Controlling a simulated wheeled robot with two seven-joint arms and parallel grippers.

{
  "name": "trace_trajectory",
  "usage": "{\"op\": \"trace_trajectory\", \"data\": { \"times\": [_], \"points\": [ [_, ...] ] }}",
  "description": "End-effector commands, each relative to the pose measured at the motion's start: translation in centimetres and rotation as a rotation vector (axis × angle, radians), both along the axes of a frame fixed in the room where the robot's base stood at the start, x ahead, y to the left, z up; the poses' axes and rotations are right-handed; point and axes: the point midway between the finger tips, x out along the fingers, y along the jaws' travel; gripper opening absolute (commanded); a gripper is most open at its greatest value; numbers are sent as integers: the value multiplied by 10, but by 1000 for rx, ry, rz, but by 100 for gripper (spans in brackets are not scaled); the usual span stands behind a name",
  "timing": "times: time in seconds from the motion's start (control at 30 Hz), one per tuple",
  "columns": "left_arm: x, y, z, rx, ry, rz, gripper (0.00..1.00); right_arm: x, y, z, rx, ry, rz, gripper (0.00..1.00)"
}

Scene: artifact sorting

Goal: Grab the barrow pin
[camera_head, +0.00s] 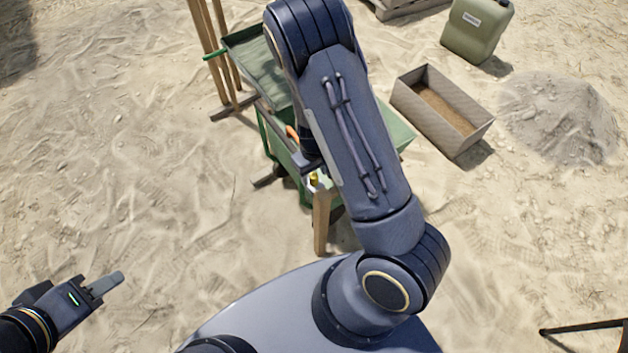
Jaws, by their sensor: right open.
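I cannot make out the barrow pin for sure; my raised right arm covers much of the green sorting table (262,75). A small yellow object (314,179) sits at the table's near corner, and a small orange object (292,132) lies at its left edge. Which of these, if either, is the pin cannot be told. My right gripper (312,160) is mostly hidden behind my own arm, over the near end of the table; only a dark part shows. My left gripper (104,287) is at the lower left, over bare sand, away from the table; its fingers overlap from this angle.
A wooden box with sand in it (475,143) stands right of the table. Wooden poles (205,45) stand at the table's back left. Sand at the left is clear.

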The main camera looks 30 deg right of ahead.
Motion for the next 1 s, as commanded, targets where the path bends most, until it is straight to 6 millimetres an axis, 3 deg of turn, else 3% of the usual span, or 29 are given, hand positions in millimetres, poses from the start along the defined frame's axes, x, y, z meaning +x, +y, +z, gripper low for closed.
{"op": "trace_trajectory", "data": {
  "times": [0.13,0.4,0.77,1.0],
  "points": [
    [0,0,-5,0,0,0,36,0,0,-18,-1,0,0,48],
    [0,0,-5,0,0,0,36,0,0,-20,-1,-2,0,48],
    [0,0,-5,0,0,0,36,0,0,-20,-1,-1,0,2],
    [0,0,-4,0,0,0,36,0,0,-19,-1,-2,0,0]
  ]
}}
